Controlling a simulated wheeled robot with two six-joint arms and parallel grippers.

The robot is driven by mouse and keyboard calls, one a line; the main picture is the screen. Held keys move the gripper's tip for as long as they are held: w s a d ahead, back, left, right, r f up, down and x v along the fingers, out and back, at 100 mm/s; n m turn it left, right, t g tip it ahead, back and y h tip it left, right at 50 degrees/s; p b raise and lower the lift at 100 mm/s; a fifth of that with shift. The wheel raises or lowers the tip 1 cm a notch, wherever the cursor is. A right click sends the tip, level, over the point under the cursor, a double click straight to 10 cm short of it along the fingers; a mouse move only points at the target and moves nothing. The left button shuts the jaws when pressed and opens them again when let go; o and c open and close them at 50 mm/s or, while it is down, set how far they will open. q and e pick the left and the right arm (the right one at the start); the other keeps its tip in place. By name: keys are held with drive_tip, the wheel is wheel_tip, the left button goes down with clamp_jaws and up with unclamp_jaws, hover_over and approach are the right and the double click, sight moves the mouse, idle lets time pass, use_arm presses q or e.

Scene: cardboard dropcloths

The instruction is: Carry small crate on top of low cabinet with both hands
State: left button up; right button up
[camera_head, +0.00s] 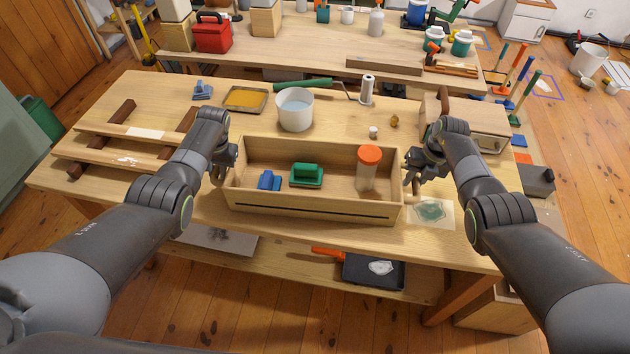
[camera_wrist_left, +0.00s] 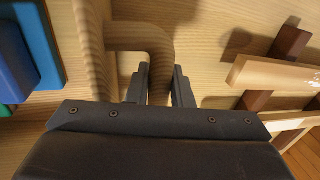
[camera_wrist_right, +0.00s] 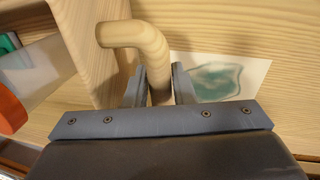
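The small crate (camera_head: 312,208) is an open wooden box, upright on the workbench between my grippers. It holds a blue block (camera_head: 268,181), a green block (camera_head: 306,176) and a clear jar with an orange lid (camera_head: 369,156). My left gripper (camera_head: 222,172) is at the crate's left end; its fingers close around the bent wooden handle (camera_wrist_left: 150,38). My right gripper (camera_head: 411,178) is at the right end; its fingers close around the other handle (camera_wrist_right: 140,36). A low wooden cabinet (camera_head: 490,124) with a knob stands at the bench's right, partly hidden by my right arm.
A white pot (camera_head: 295,110), a tray with yellow content (camera_head: 245,98), a paint roller (camera_head: 303,84) and small items lie behind the crate. Wooden slats (camera_head: 120,150) lie at left. A sheet with a green patch (camera_head: 431,212) lies near the crate's right end.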

clamp_jaws()
idle(1.1)
drive_tip(key=shift+w+r, duration=0.1)
